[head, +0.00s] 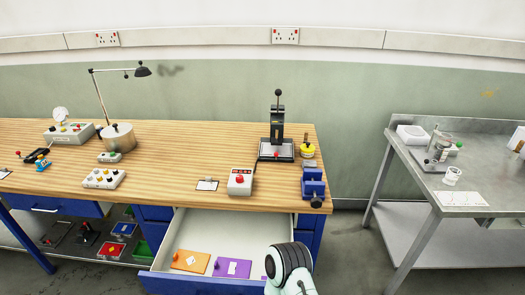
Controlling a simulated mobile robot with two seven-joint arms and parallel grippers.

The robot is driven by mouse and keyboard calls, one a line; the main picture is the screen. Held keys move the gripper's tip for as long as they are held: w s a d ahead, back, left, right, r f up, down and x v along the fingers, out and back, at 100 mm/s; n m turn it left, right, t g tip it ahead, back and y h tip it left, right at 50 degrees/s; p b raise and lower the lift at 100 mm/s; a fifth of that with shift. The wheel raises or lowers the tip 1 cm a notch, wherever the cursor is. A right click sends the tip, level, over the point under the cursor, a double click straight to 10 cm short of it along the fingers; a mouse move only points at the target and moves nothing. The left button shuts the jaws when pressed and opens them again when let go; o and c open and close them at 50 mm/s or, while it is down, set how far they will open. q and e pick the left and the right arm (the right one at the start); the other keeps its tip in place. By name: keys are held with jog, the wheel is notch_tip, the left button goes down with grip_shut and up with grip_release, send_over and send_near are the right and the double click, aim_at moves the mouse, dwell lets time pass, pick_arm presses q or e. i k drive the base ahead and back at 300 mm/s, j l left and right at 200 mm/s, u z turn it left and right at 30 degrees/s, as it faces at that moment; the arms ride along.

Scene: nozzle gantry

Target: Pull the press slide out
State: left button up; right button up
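A black press (277,129) with an upright lever and a ball knob stands at the right end of the wooden workbench. A dark plate with a pale border (266,156) and a small red knob (276,154) sits at its foot; it looks like the press slide. I cannot tell how far in or out it is. Neither gripper shows. A white and black part of my own arm is at the bottom, in front of the open drawer, well short of the press.
A grey box with a red button (240,181), a blue vise (313,186) and a yellow-topped item (308,149) stand near the press. An open drawer (182,236) with orange and purple plates juts out below. A metal table (442,176) stands right, across a floor gap.

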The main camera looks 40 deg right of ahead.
aim_at(284, 150)
jog(key=l+u, duration=0.2)
jog(key=l, duration=0.35)
jog(key=k+l+u, duration=0.25)
jog(key=l, duration=0.25)
jog(key=k+l+u, duration=0.1)
jog(key=l, duration=0.45)
jog(key=k+l, duration=0.1)
jog(key=l, duration=0.4)
jog(key=u, duration=0.05)
